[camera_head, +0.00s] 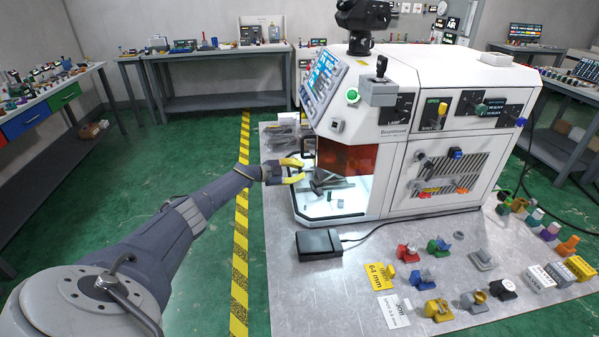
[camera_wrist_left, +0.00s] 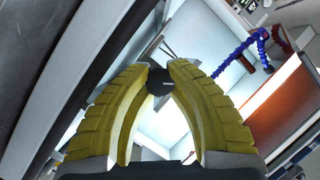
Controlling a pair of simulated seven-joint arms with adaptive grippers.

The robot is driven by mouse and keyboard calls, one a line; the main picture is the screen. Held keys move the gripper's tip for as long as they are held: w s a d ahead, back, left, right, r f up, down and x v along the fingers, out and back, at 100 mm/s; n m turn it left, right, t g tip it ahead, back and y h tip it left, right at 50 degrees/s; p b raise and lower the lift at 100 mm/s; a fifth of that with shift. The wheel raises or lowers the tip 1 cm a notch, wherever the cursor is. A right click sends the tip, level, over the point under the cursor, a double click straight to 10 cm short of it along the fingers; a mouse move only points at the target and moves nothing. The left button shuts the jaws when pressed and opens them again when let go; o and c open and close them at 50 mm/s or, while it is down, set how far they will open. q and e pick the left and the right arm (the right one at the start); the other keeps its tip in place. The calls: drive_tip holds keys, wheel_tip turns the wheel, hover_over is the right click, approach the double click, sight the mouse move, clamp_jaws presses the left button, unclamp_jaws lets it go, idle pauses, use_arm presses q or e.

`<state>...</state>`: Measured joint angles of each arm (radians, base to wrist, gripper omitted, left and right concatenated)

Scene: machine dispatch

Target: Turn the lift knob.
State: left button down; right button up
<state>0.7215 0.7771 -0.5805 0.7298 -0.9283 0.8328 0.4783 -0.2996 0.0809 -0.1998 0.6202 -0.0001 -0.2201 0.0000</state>
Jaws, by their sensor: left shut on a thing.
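My left gripper (camera_head: 300,170) reaches in from the left to the open chamber at the front left of the white machine (camera_head: 440,95). In the left wrist view its two yellow fingers (camera_wrist_left: 160,70) are closed around a small dark round knob (camera_wrist_left: 159,84), the lift knob as far as I can tell. The knob sits between the fingertips, with the bright chamber behind it. In the head view I cannot make out the knob at the fingertips. My right gripper is in neither view.
An orange tinted door (camera_head: 347,158) is beside the gripper, above the lit chamber floor. A black pedal box (camera_head: 318,244) stands in front of the machine. Several coloured parts cover the right of the metal table (camera_head: 310,305); its front left is clear.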

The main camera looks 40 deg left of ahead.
use_arm(q)
drive_tip(key=c, duration=1.1)
unclamp_jaws()
drive_tip(key=v, duration=1.2)
drive_tip(key=shift+d, duration=0.1)
